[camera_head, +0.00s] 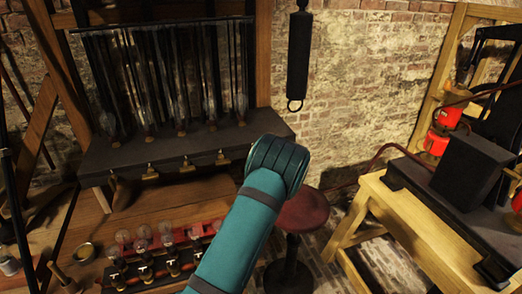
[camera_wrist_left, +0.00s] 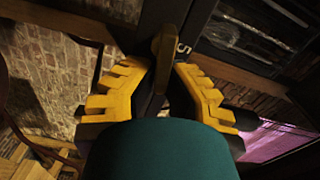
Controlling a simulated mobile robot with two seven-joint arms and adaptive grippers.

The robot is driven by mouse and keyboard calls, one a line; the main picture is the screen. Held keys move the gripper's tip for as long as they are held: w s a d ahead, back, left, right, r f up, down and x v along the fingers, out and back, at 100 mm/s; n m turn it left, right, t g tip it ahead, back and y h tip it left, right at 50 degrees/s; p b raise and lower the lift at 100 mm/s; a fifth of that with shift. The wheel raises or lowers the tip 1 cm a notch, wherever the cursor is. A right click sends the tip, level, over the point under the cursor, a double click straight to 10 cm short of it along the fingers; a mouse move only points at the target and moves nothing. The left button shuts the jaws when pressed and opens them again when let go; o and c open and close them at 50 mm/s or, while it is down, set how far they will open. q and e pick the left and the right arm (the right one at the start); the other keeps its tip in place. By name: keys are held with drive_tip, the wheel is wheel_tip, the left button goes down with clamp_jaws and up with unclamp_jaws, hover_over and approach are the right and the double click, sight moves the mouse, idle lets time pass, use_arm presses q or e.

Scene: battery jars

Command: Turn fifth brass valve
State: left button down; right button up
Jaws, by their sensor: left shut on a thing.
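Brass valves line the front edge of a dark shelf (camera_head: 195,152) in the head view; one brass valve (camera_head: 150,173) shows clearly toward the left. My teal left arm covers the right end of that edge and hides the gripper there. In the left wrist view, the fifth brass valve (camera_wrist_left: 163,47) is a dull brass handle beside a white "5" on a dark face. The yellow-padded fingers of my left gripper (camera_wrist_left: 165,76) lie on both sides of it and are shut on it. The exact contact is dark. My right gripper is in neither view.
Glass jars with dark rods stand on the shelf. Below it are several bulbs (camera_head: 142,232) on a bench. A red round stool (camera_head: 304,211) stands right of my arm. A wooden table (camera_head: 408,207) with a black box (camera_head: 474,170) is at the right.

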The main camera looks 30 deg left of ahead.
use_arm(q)
drive_tip(key=shift+m+p, duration=0.3)
drive_tip(key=shift+m, duration=0.6)
drive_tip(key=shift+f, duration=0.1)
drive_tip(key=c, duration=1)
unclamp_jaws()
drive_tip(key=shift+a+f, duration=0.1)
drive_tip(key=shift+c, duration=0.2)
drive_tip(key=v, duration=1.2)
drive_tip(key=shift+w, duration=0.1)
